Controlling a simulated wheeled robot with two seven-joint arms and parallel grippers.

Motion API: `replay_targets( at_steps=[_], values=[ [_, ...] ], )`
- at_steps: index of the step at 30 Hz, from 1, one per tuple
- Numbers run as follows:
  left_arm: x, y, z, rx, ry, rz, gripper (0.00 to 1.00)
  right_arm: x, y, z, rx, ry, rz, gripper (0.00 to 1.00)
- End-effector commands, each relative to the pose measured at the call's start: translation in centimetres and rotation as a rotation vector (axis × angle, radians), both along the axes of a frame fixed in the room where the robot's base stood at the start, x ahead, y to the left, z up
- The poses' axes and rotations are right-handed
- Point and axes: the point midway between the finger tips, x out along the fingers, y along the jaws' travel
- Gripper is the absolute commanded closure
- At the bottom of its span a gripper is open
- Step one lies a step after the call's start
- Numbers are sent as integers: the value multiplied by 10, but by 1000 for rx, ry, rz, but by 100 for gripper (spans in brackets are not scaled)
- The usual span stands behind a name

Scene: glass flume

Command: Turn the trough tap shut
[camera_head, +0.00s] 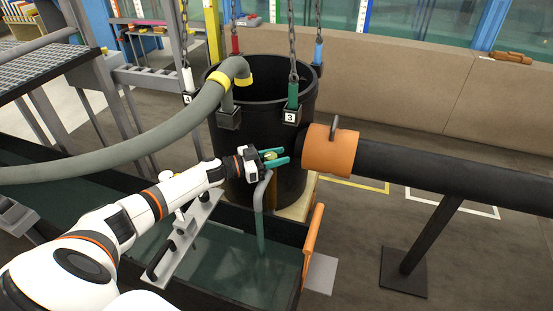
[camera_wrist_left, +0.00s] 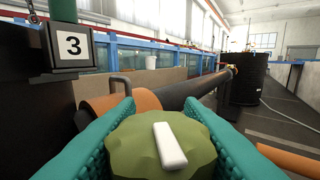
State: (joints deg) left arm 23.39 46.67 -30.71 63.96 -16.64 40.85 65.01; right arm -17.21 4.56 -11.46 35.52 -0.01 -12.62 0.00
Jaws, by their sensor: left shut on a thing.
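The trough tap has a round olive-green knob (camera_wrist_left: 160,150) with a white bar across its face. It also shows small in the head view (camera_head: 270,156), above a bent grey pipe (camera_head: 260,212) that runs down into the trough. My left gripper (camera_head: 276,157) is shut on the knob, with one teal finger on each side. In the left wrist view the white bar is tilted slightly from upright. The dark trough (camera_head: 285,232) holds greenish water. My right gripper is not in view.
A black drum (camera_head: 225,145) hung on chains stands just behind the tap. A thick grey hose (camera_head: 130,150) arches into it. A black pipe (camera_head: 440,172) with an orange collar (camera_head: 330,152) extends to the right. Open floor lies at the right front.

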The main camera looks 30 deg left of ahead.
Motion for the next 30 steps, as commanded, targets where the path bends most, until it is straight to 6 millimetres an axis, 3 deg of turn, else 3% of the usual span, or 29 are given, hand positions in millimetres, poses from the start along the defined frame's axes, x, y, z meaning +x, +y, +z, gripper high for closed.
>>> replay_targets(
  at_steps=[15,16,19,30],
  values=[
    [0,0,0,1,1,-18,88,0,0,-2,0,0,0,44],
    [0,0,0,1,1,-18,62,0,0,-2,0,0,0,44],
    [0,0,0,1,1,-18,46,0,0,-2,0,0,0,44],
    [0,0,6,2,-1,-19,44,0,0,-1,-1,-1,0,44]
  ],
)
